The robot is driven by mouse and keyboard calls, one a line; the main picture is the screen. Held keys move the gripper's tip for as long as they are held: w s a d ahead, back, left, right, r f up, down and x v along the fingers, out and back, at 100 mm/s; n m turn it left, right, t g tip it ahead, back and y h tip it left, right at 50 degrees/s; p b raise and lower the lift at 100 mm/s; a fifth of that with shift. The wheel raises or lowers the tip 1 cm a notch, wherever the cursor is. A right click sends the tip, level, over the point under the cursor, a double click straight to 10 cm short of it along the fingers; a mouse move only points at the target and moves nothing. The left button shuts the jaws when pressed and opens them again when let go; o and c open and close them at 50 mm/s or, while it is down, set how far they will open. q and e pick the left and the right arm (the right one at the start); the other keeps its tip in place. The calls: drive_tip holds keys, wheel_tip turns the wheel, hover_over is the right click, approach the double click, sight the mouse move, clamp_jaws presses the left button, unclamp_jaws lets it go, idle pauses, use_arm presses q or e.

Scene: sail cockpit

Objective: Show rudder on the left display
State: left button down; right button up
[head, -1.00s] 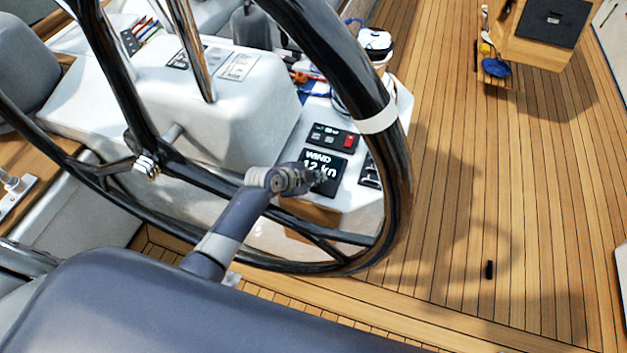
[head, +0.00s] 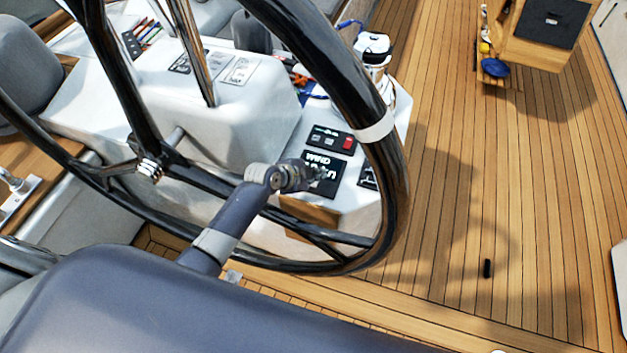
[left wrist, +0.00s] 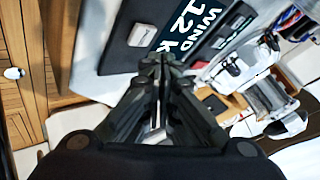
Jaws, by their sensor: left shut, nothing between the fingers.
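The left display (head: 322,188) is a dark square screen on the white console behind the steering wheel. In the left wrist view the display (left wrist: 190,28) shows WIND and 12 with part of a K, the rest cut off or covered. A small grey button (left wrist: 138,34) sits on the dark panel beside the text. My left gripper (head: 322,174) is in front of the display and covers part of it. Its fingers (left wrist: 162,62) are shut with nothing between them, close to the panel; I cannot tell whether they touch it. My right gripper is not in view.
The black steering wheel (head: 398,190) surrounds my left arm's reach. A switch panel with a red switch (head: 348,144) is above the display. A second dark display (head: 368,177) is partly hidden by the rim. A winch (head: 374,48) stands behind. Open teak deck (head: 540,200) lies right.

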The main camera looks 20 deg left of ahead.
sight(315, 185)
use_arm(q)
wheel_tip(315, 185, up, 4)
drive_tip(key=p, duration=0.3)
drive_tip(key=shift+r, duration=0.15)
idle(1.7)
wheel_tip(315, 185, up, 4)
drive_tip(key=p, duration=0.3)
idle(0.4)
drive_tip(key=shift+f, duration=0.3)
